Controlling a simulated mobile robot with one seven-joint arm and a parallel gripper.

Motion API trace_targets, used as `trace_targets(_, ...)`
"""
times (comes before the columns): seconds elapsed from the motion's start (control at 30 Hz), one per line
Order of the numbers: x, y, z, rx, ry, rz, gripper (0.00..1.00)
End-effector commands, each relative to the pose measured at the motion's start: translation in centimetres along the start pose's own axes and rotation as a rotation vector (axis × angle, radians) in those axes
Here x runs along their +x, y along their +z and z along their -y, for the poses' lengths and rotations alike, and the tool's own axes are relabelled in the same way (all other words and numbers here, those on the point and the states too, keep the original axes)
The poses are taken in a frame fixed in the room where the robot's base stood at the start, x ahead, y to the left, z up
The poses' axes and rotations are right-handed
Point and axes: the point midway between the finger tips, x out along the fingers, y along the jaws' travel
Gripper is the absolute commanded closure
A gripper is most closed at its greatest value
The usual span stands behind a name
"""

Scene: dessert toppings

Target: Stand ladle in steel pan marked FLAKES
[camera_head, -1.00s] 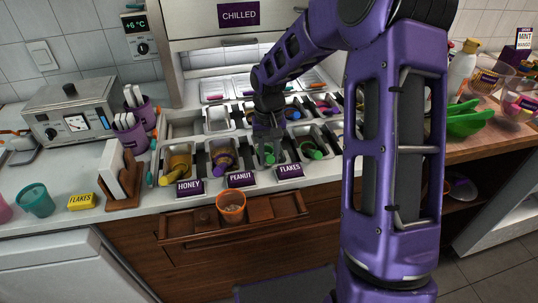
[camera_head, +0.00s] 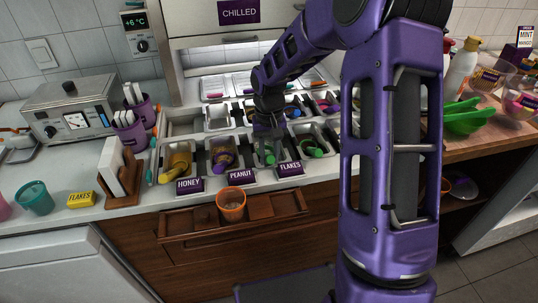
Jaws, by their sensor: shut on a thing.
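The steel pan marked FLAKES (camera_head: 257,166) is in the front row of the counter, behind its purple FLAKES label (camera_head: 290,168). My gripper (camera_head: 268,132) points down over this pan, small and dark in the view. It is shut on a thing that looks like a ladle. A green part (camera_head: 268,157) shows just below the gripper, inside the pan outline. Whether the ladle touches the pan floor, and how upright it is, I cannot tell. The fingers hide much of it.
Left of it stand the PEANUT pan with a purple ladle (camera_head: 222,157) and the HONEY pan with a yellow ladle (camera_head: 179,163). A pan to the right holds a green-handled utensil (camera_head: 313,149). An orange cup (camera_head: 231,204) stands in front, below the counter edge.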

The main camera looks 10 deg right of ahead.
Motion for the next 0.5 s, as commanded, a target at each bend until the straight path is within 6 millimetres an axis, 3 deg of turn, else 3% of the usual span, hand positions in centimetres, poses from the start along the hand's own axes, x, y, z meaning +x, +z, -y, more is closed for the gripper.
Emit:
trace_targets(0.17,0.0,0.0,0.02,0.0,0.0,0.0,1.0)
trace_targets(0.2,0.0,0.0,0.03,0.0,0.0,0.0,0.65)
trace_targets(0.37,-0.01,0.0,0.03,0.0,0.0,0.0,0.36)
trace_targets(0.5,0.0,0.0,0.04,0.0,-0.001,0.0,0.33)
